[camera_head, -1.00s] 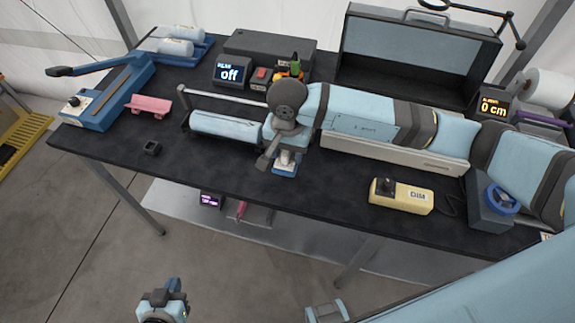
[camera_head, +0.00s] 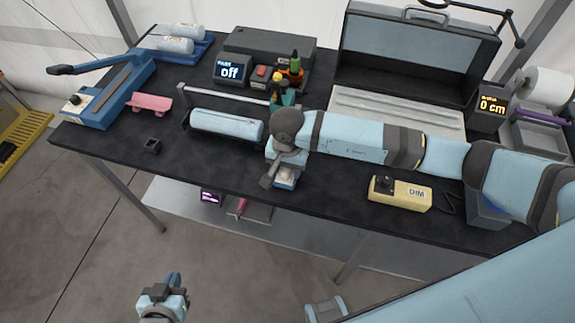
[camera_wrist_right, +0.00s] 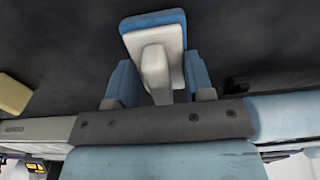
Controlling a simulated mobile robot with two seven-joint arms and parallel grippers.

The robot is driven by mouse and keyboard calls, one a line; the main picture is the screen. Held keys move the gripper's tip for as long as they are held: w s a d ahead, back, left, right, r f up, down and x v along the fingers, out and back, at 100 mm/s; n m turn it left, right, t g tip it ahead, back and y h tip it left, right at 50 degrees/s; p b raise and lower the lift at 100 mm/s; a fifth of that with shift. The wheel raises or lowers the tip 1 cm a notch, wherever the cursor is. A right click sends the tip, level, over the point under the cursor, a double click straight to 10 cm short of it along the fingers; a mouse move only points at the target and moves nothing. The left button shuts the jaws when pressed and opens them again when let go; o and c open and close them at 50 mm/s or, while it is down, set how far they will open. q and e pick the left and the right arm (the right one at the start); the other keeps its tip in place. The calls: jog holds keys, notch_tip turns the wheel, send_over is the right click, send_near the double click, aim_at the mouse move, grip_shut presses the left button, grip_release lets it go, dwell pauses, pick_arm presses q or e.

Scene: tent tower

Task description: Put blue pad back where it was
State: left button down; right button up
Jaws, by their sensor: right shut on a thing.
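The blue pad (camera_wrist_right: 152,20) is a flat blue-edged plate with a pale grey block-shaped grip. In the right wrist view the grip is between the fingers of my right gripper (camera_wrist_right: 160,85), which is shut on it. In the head view my right gripper (camera_head: 284,168) is over the front part of the table, with the pad (camera_head: 286,180) low under it and partly hidden. I cannot tell whether the pad touches the table. My left gripper (camera_head: 172,281) is low in front of the table, away from the pad; its finger gap is not clear.
A light-blue roller (camera_head: 226,124) lies left of my right gripper. A small dark square holder (camera_head: 152,146) and a pink piece (camera_head: 150,103) are further left. A yellow DIM box (camera_head: 400,194) stands to the right. Bottles (camera_head: 295,64) stand behind. The front-left black table top (camera_head: 205,165) is clear.

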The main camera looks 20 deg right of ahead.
jog(key=o, duration=0.9)
jog(key=shift+r+p, duration=0.25)
jog(key=shift+p, duration=0.15)
jog(key=shift+r+b, duration=0.3)
jog(key=shift+r, duration=0.05)
notch_tip(320, 180, up, 11)
jog(key=b, duration=0.2)
